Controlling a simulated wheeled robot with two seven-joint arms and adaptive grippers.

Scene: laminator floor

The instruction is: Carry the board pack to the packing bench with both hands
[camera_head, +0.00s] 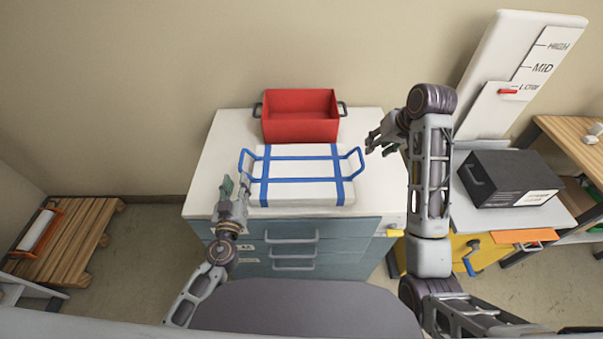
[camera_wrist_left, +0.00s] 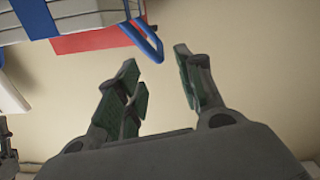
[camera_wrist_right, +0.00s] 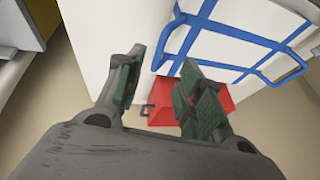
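The board pack (camera_head: 306,193) is a flat white stack with blue straps and a blue loop handle at each end. It lies on the white top of a drawer cabinet. My left gripper (camera_head: 234,187) is just left of the pack, near its left handle. In the left wrist view its fingers (camera_wrist_left: 158,80) are apart and empty, with a blue handle (camera_wrist_left: 143,42) beyond them. My right gripper (camera_head: 375,143) is right of the pack's right handle (camera_head: 356,163). In the right wrist view its fingers (camera_wrist_right: 165,78) are apart with nothing between them.
A red bin (camera_head: 300,128) stands behind the pack on the cabinet (camera_head: 210,175). At right are a black box (camera_head: 505,175) and a white upright panel with a level scale (camera_head: 515,75). A wooden pallet (camera_head: 75,245) lies on the floor at left.

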